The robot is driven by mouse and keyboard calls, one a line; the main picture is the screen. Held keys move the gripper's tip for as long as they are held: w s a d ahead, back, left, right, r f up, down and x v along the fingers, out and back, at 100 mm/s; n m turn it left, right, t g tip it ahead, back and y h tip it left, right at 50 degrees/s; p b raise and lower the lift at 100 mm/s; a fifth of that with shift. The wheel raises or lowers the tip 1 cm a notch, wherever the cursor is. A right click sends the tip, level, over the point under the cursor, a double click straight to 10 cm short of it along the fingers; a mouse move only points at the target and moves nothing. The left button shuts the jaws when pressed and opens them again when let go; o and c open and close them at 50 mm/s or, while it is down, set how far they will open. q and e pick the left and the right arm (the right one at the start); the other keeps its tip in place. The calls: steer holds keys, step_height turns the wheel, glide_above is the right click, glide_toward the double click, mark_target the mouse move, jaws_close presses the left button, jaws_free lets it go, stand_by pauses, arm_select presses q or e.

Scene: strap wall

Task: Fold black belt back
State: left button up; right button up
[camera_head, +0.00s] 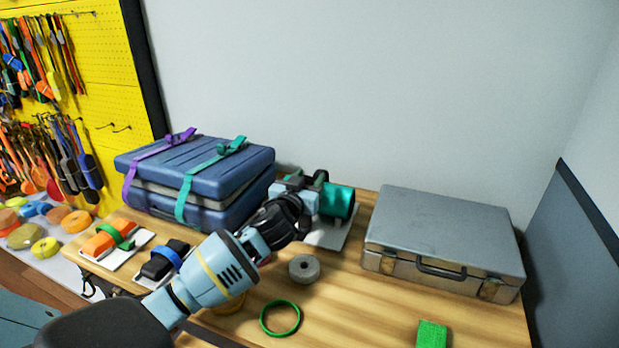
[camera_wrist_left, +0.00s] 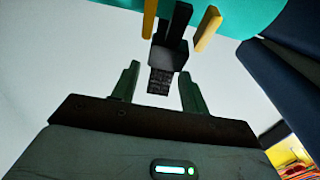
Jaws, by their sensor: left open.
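The black belt (camera_wrist_left: 162,80) shows in the left wrist view as a dark strap end and block, with narrow yellow pieces on both sides. It lies in front of a teal roll (camera_wrist_left: 240,16). My left gripper (camera_wrist_left: 158,72) is open, one green-grey finger on each side of the belt's end; contact cannot be told. In the head view my left gripper (camera_head: 306,200) reaches the left end of the teal roll (camera_head: 338,202) and hides part of it. A dark strap piece (camera_head: 321,177) shows above the roll there. My right gripper is not in view.
A blue case (camera_head: 240,165) with purple and teal straps stands behind left. A grey case (camera_head: 445,235) stands right. A grey tape ring (camera_head: 304,268), green ring (camera_head: 280,318) and green block (camera_head: 431,334) lie on the wooden table (camera_head: 365,315).

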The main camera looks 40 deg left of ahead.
arm_select(q)
steer(key=shift+w+a, duration=0.1)
steer(key=shift+w, duration=0.4)
jaws_close()
